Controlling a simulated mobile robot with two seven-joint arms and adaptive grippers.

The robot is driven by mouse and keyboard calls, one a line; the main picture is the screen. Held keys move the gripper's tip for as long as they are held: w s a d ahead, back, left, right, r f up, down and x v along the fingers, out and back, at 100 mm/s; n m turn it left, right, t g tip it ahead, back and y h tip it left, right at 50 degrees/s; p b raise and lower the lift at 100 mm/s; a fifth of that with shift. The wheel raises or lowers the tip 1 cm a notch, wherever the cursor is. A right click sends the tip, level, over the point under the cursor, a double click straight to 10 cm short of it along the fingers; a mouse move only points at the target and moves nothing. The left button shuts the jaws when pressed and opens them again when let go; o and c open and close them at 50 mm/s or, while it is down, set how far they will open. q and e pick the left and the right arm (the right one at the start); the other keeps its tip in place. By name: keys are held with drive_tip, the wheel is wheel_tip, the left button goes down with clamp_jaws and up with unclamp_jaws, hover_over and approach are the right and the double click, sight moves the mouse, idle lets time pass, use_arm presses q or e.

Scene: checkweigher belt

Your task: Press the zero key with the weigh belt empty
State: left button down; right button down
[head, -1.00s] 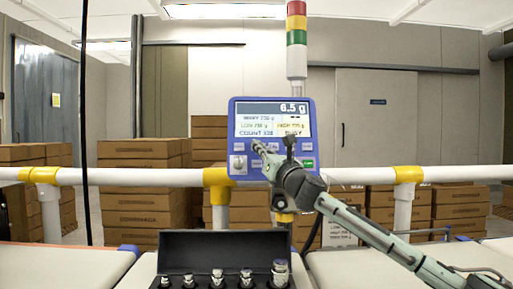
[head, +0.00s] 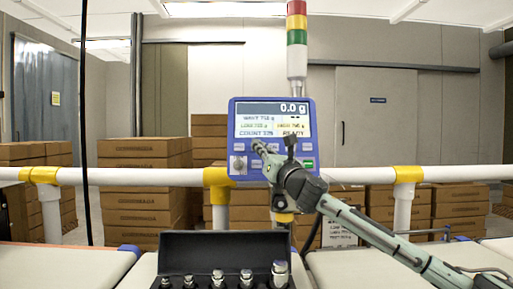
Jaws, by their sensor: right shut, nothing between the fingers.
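The blue checkweigher terminal (head: 233,115) stands behind the belt on a post, and its screen (head: 272,119) reads 0.0 g with READY at the lower right. Rows of keys lie below the screen. My right gripper (head: 257,143) is shut and empty, with its tip at the upper key row, left of centre. It covers part of the keys, so the zero key's label cannot be read and contact cannot be told. The weigh belt (head: 140,272) is only partly seen, with a black case in front of it. My left gripper is not in view.
The open black case (head: 222,244) with several metal weights (head: 279,272) sits at the front. A white rail (head: 130,177) with yellow joints crosses behind the belts. A stack light (head: 297,38) rises above the terminal. Stacked cartons (head: 140,195) fill the back.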

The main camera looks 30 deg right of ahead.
drive_tip(key=shift+s+a+r+p, duration=0.25)
drive_tip(key=shift+s+a+p, duration=0.1)
drive_tip(key=shift+s, duration=0.35)
drive_tip(key=shift+s+a+r+p, duration=0.2)
drive_tip(key=shift+s+a, duration=0.15)
drive_tip(key=shift+s, duration=0.4)
drive_tip(key=shift+s+a+r+p, duration=0.25)
drive_tip(key=shift+s+a+p, duration=0.1)
drive_tip(key=shift+s, duration=0.35)
